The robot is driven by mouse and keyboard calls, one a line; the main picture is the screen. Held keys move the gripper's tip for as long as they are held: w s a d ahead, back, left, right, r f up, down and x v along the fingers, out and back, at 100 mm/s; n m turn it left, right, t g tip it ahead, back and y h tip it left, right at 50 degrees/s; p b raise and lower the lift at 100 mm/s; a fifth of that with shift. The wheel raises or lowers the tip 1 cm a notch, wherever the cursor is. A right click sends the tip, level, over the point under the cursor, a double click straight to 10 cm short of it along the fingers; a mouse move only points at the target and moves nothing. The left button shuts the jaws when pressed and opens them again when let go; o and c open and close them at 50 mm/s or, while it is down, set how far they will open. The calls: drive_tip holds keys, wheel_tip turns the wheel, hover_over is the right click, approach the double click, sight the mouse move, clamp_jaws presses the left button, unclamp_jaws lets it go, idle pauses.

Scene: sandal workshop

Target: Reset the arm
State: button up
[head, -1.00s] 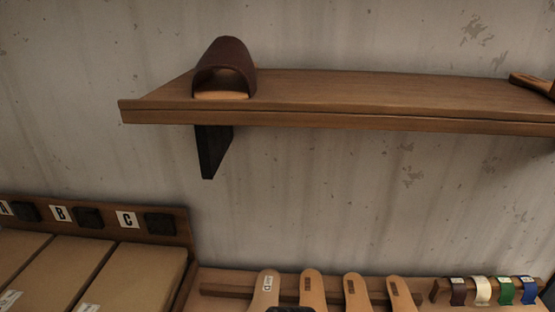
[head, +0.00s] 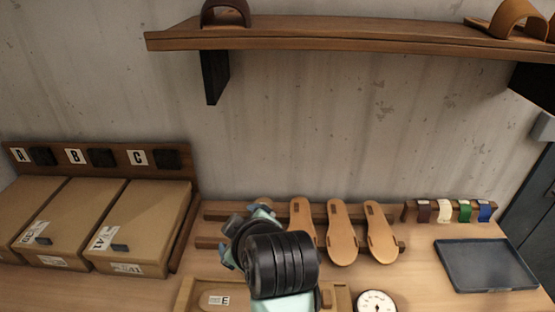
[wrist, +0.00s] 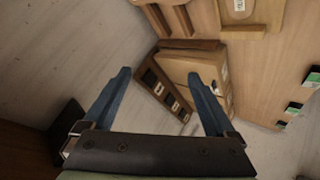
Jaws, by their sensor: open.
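My gripper (wrist: 159,74) shows in the wrist view with its two blue fingers spread wide and nothing between them. Beyond the fingers, some way off, are the cardboard boxes and the dark board beside them. In the head view my arm stands at the lower middle, in front of the bench. It covers part of the sole rack and part of a wooden tray (head: 184,294) holding a sole labelled E. The fingers cannot be made out in the head view.
Several cardboard boxes (head: 146,205) stand at left under a board lettered A, B, C. Several soles (head: 341,235) lean on a rack. Coloured straps (head: 444,210), a dark tray (head: 485,265) and a round dial (head: 375,301) are at right. A shelf (head: 350,38) with sandals is above.

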drive_tip(key=s+d+r+m+t+h, duration=0.1)
drive_tip(key=d+r+m+t, duration=0.3)
drive_tip(key=r, duration=0.9)
drive_tip(key=a+r+m+t, duration=0.1)
drive_tip(key=r+m+t, duration=0.2)
drive_tip(key=r+t, duration=0.7)
drive_tip(key=s+d+r+m+t+h, duration=0.1)
drive_tip(key=s+r+m+t, duration=0.1)
drive_tip(key=s+r, duration=0.4)
drive_tip(key=s+d+r+m+t+h+b, duration=0.1)
drive_tip(key=s+r, duration=0.5)
drive_tip(key=r, duration=0.6)
drive_tip(key=shift+s+d+r+m+t+h, duration=0.25)
drive_tip(key=shift+d+m+t+h, duration=0.3)
drive_tip(key=shift+d+m, duration=0.4)
drive_tip(key=shift+a, duration=0.2)
drive_tip(key=shift+c, duration=0.3)
